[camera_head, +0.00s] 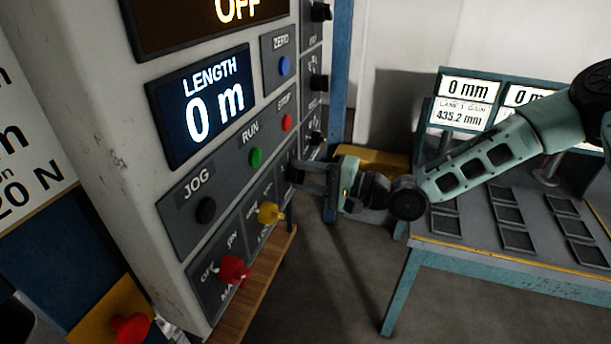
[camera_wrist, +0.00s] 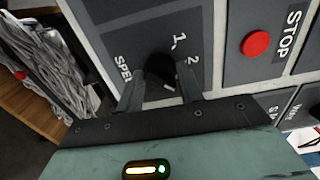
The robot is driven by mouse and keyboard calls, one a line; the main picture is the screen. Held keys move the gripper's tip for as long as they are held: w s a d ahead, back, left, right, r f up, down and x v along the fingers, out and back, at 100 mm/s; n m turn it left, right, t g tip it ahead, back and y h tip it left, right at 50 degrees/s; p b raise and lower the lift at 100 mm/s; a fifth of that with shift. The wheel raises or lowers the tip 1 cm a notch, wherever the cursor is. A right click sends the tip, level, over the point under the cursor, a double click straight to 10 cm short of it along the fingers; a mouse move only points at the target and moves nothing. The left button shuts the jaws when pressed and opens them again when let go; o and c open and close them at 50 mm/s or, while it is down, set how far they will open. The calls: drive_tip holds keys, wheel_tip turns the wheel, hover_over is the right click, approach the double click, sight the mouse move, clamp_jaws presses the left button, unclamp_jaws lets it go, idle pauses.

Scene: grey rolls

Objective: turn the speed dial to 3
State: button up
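The speed dial (camera_wrist: 160,68) is a black knob on the grey panel, between the two fingertips of my gripper (camera_wrist: 160,88) in the wrist view. A small white mark shows on the knob; I cannot tell which number it points to. The numbers 1 and 2 and part of the word SPEED show beside it; no 3 is visible. In the head view my gripper (camera_head: 305,177) reaches left to the panel and largely hides the dial. Its fingers stand apart on either side of the knob; I cannot tell whether they touch it.
The red STOP button (camera_wrist: 256,44) is on the neighbouring plate. The green RUN button (camera_head: 255,156), black JOG button (camera_head: 205,210), yellow switch (camera_head: 269,213) and red MAIN switch (camera_head: 234,271) are nearby. A teal table (camera_head: 470,258) stands right, under my arm.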

drive_tip(key=o, duration=0.3)
drive_tip(key=shift+d, duration=0.15)
drive_tip(key=b+v, duration=0.4)
drive_tip(key=v, duration=1.3)
drive_tip(key=shift+b, duration=0.4)
drive_tip(key=shift+s+d, duration=0.1)
